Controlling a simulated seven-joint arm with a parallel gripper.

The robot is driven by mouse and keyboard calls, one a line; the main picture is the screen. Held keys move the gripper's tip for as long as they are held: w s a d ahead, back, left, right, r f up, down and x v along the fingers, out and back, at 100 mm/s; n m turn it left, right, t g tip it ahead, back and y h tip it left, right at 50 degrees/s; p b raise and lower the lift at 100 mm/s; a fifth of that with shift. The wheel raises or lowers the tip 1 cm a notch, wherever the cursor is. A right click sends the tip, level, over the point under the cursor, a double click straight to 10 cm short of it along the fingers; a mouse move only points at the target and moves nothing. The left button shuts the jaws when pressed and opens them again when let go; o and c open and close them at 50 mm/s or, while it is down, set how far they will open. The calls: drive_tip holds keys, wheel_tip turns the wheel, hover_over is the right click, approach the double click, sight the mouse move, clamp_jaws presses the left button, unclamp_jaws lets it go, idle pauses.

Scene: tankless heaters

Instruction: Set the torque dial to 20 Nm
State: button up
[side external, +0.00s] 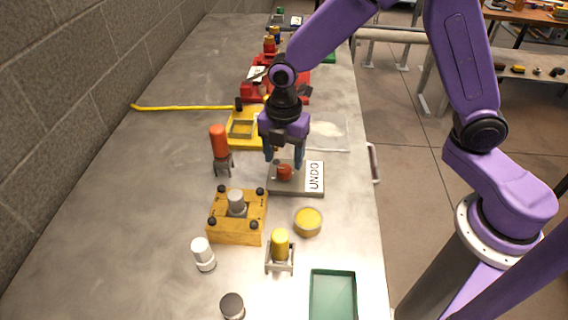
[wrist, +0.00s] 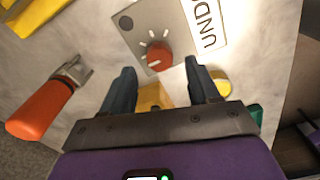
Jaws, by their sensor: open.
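The torque dial is a red round knob (side external: 284,173) on a grey plate (side external: 288,189) in the side external view. In the wrist view the red knob (wrist: 159,56) has white tick marks of differing length on its upper and left side. No numbers are legible, so I cannot tell its setting. My gripper (side external: 284,163) points down just above the plate, beside the knob. In the wrist view my gripper (wrist: 160,68) is open, with the knob between the lines of its two fingertips. I cannot tell whether a finger touches the knob.
A white label (wrist: 206,22) reading "UNDO" is on the plate. A red-handled tool (side external: 219,142) stands to the left. A wooden block (side external: 222,232) with a grey knob, a yellow round tin (side external: 308,222) and a green tray (side external: 333,312) stand nearer the camera. A yellow tray (side external: 236,142) lies behind.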

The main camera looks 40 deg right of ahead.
sight(284, 168)
drive_tip(key=shift+f, duration=1.65)
drive_tip(key=c, duration=1)
drive_tip(key=shift+c, duration=0.2)
